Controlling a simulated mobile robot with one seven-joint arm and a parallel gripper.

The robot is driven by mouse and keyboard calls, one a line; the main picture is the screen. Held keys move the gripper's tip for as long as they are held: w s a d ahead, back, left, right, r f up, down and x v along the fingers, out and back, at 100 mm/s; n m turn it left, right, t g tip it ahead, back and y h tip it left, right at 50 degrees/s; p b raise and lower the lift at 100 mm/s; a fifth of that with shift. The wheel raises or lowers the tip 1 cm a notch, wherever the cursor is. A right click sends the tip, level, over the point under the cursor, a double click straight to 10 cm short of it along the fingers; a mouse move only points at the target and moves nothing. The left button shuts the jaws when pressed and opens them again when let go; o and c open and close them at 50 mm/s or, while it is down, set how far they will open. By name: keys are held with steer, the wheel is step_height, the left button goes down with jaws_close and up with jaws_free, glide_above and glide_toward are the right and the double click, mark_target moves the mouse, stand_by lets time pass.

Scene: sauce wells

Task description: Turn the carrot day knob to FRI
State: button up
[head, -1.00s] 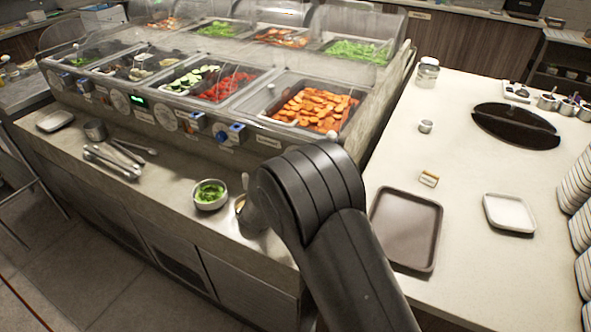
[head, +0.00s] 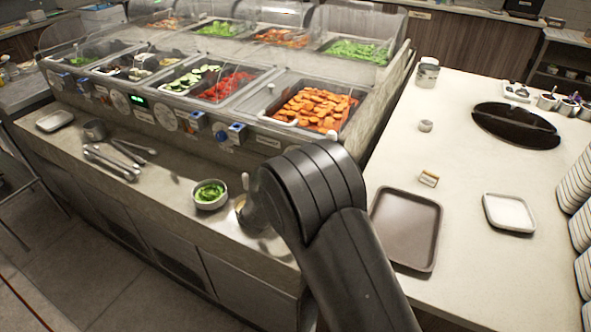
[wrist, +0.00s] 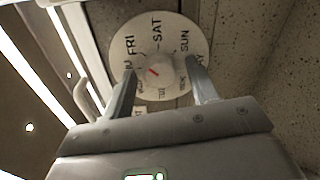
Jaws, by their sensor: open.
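In the wrist view a round white dial (wrist: 179,24) carries day names, with FRI at upper left, SAT at the top and SUN at right. The pale knob (wrist: 168,66) sits at its middle with a short red mark. The mark lies slantwise; which day it points to I cannot tell. My gripper (wrist: 160,80) is open, one finger on each side of the knob; contact is not clear. In the head view my arm hides the gripper and this dial. The carrot well (head: 312,107) is above my arm, full of orange slices.
A curved pale handle (wrist: 84,96) is left of the fingers in the wrist view. A bowl of greens (head: 209,194) and tongs (head: 108,163) lie on the counter ledge. A brown tray (head: 406,230) is on the right counter.

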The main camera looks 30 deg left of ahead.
steer(key=s, duration=1.1)
steer(key=shift+r, duration=0.3)
steer(key=shift+w, duration=0.15)
steer(key=w+d+r+m+g+h, duration=0.2)
steer(key=d+r+h, duration=0.1)
steer(key=d, duration=0.4)
steer(key=w+d+r+m+g+h, duration=0.2)
steer(key=d+r+m, duration=0.1)
steer(key=d, duration=0.5)
steer(key=w+d+r+m+g+h, duration=0.1)
steer(key=w+d+r+m+h, duration=0.15)
steer(key=d, duration=0.45)
steer(key=s+d+r+m+g, duration=0.2)
steer(key=s+d+g, duration=0.1)
steer(key=d, duration=0.5)
steer(key=s+d+r+m+g, duration=0.2)
steer(key=s+d+m+g, duration=0.1)
steer(key=d, duration=0.5)
steer(key=s+d+r+m+y, duration=0.2)
steer(key=s+d+m+y, duration=0.1)
steer(key=s, duration=0.5)
steer(key=s+d+r+m+y, duration=0.2)
steer(key=s+d+m+y, duration=0.2)
steer(key=s+d, duration=0.3)
steer(key=shift+s+d+r+m+g, duration=0.2)
steer(key=shift+s+m+g, duration=0.2)
steer(key=shift+s, duration=0.6)
